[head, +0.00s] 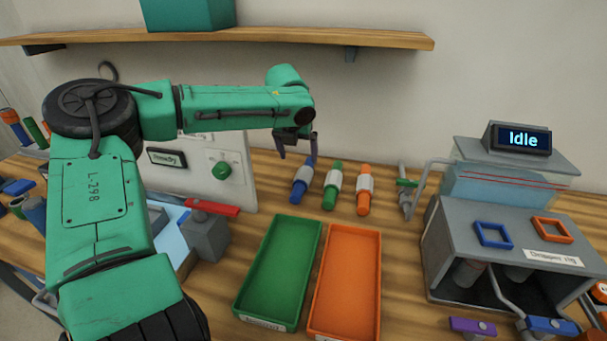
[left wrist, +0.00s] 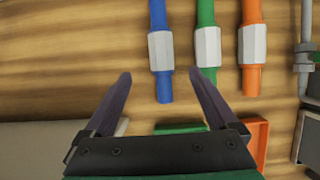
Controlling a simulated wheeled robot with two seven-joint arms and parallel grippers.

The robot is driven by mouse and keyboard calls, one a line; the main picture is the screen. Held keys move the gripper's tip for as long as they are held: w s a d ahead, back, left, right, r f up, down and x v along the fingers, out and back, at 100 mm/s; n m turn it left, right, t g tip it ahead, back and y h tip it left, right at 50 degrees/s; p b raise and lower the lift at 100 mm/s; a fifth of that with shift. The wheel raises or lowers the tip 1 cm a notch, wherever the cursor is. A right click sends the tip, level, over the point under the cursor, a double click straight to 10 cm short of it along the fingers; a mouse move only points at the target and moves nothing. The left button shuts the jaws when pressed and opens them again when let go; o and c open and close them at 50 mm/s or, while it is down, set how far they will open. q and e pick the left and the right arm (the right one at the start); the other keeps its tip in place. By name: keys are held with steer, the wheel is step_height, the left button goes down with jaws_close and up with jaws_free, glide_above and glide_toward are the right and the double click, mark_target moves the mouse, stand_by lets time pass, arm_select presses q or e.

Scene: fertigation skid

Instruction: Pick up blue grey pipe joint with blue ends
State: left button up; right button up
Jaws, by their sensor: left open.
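The blue grey pipe joint (head: 300,183) has blue ends and a light grey middle collar. It lies on the wooden table at the left of a row of three joints. In the left wrist view the same blue joint (left wrist: 160,50) lies ahead of the fingers, its lower end nearly level with the fingertips and between their lines. My left gripper (head: 297,148) is open and empty, above and just behind the blue joint in the head view. It shows in the left wrist view too (left wrist: 158,78). My right gripper is not in view.
A green joint (head: 333,185) and an orange joint (head: 364,190) lie close on the right. A green tray (head: 240,296) and an orange tray (head: 316,318) stand in front. A grey panel (head: 236,190) stands left; a grey skid (head: 440,245) stands right.

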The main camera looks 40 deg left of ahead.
mark_target(302, 175)
arm_select(q)
steer(key=x, duration=0.4)
steer(key=shift+s+f, duration=0.1)
steer(key=shift+f, duration=0.05)
steer(key=x, duration=0.5)
steer(key=shift+d+f, duration=0.15)
steer(key=shift+f, duration=0.25)
steer(key=shift+w+f, duration=0.2)
steer(key=shift+f, duration=0.1)
steer(key=shift+w+f, duration=0.1)
steer(key=c, duration=1.4)
jaws_close()
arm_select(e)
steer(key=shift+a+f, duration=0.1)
